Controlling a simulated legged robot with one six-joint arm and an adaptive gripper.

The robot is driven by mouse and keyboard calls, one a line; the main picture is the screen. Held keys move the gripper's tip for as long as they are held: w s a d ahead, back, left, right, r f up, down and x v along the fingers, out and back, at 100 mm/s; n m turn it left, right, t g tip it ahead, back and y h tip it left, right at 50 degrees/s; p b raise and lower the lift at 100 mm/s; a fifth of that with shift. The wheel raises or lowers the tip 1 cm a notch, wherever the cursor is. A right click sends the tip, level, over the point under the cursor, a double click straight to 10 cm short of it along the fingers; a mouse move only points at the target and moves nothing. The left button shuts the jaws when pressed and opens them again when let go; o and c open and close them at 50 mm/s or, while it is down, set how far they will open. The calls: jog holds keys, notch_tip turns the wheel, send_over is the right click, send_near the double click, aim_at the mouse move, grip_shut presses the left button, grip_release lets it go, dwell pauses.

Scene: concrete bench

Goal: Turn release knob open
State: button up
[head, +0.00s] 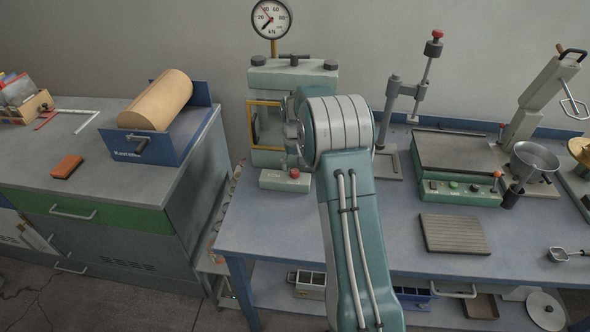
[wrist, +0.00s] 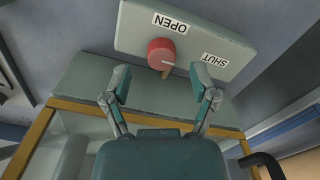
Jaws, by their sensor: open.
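The release knob (wrist: 161,54) is a red round knob with a pale pointer line, on a light panel (wrist: 205,35) with OPEN and SHUT labels, seen upside down in the wrist view. The line points towards the SHUT label side. The red knob also shows in the head view (head: 294,173), on the small base box of the green press (head: 290,75). My gripper (wrist: 161,85) is open, its two fingers spread either side of the knob in the picture, apart from it and holding nothing.
A dial gauge (head: 271,18) stands on top of the press, and a yellow-framed guard (head: 266,125) is on its front. A post stand (head: 392,100) and a flat green-based unit (head: 455,150) are to the right. A ribbed mat (head: 454,234) lies in front.

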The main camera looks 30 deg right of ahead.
jog(key=shift+a+f, duration=0.15)
jog(key=shift+f, duration=1)
jog(key=shift+c, duration=0.3)
grip_shut()
